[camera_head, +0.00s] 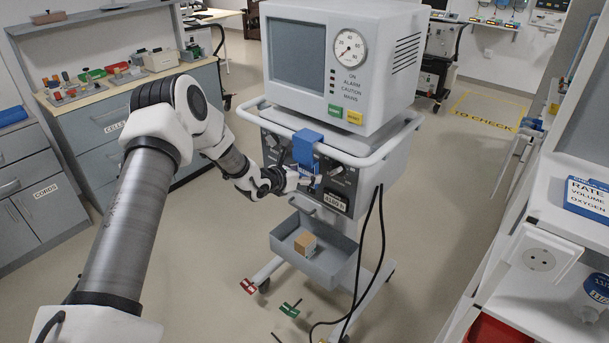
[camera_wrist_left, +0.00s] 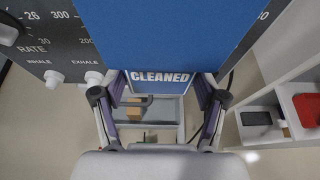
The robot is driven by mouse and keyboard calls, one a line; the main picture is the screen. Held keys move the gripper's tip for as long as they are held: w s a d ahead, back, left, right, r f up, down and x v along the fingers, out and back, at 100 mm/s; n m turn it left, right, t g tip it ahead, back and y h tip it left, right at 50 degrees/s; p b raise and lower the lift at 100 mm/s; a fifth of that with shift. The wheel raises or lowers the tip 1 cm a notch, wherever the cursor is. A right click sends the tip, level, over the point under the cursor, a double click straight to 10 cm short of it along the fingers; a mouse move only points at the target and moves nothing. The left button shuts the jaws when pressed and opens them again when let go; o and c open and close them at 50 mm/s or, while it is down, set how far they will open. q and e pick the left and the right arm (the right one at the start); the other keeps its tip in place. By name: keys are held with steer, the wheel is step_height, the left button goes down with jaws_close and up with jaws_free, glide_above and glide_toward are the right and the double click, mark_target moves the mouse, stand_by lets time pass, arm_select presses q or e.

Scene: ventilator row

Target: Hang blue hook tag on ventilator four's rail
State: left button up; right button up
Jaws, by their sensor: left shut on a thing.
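The blue hook tag (camera_head: 306,146) is at the front rail (camera_head: 349,160) of the ventilator (camera_head: 340,70). Its blue upper part overlaps the white rail; I cannot tell whether the hook bears on it. My left gripper (camera_head: 306,181) is shut on the tag's lower part, in front of the control panel. The left fingers (camera_wrist_left: 160,100) stand either side of the label. The small plate (camera_head: 336,202) on the ventilator is unreadable. My right gripper is out of view.
A grey drawer (camera_head: 325,265) with a small tan box (camera_head: 305,243) sits below the panel. Dark cables (camera_head: 371,235) hang at its right. A cabinet (camera_head: 100,125) with small parts stands at the left, a white shelf unit (camera_head: 550,215) at the right.

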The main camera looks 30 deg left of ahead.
arm_select(q)
steer(key=o, duration=1.2)
steer(key=v, duration=1.2)
